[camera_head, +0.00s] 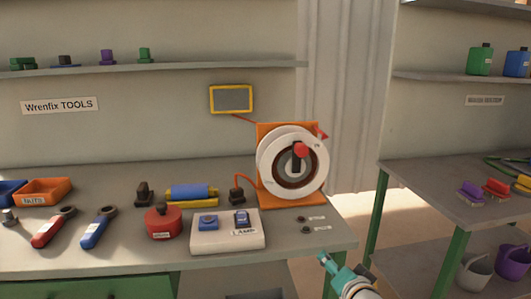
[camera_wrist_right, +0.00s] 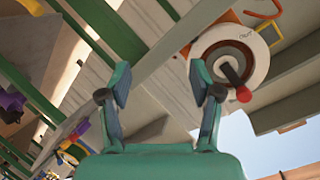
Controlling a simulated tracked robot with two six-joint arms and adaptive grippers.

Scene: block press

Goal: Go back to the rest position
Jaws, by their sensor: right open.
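My right gripper (camera_head: 329,262) is at the front right corner of the workbench, just off its edge, in the head view. In the right wrist view its two green fingers (camera_wrist_right: 160,95) stand apart with nothing between them. My left gripper is in neither view. A round white press wheel (camera_head: 262,160) with a black lever and red knob (camera_head: 301,150) stands on an orange backplate (camera_head: 307,128) at the right end of the bench. The wheel also shows in the right wrist view (camera_wrist_right: 262,50), beyond the right finger and apart from it.
The grey workbench (camera_head: 110,243) holds a white switch box (camera_head: 228,241), a red round can (camera_head: 160,226), red and blue tools and an orange bin (camera_head: 45,190). A second bench (camera_head: 430,190) stands at the right, across a gap of open floor.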

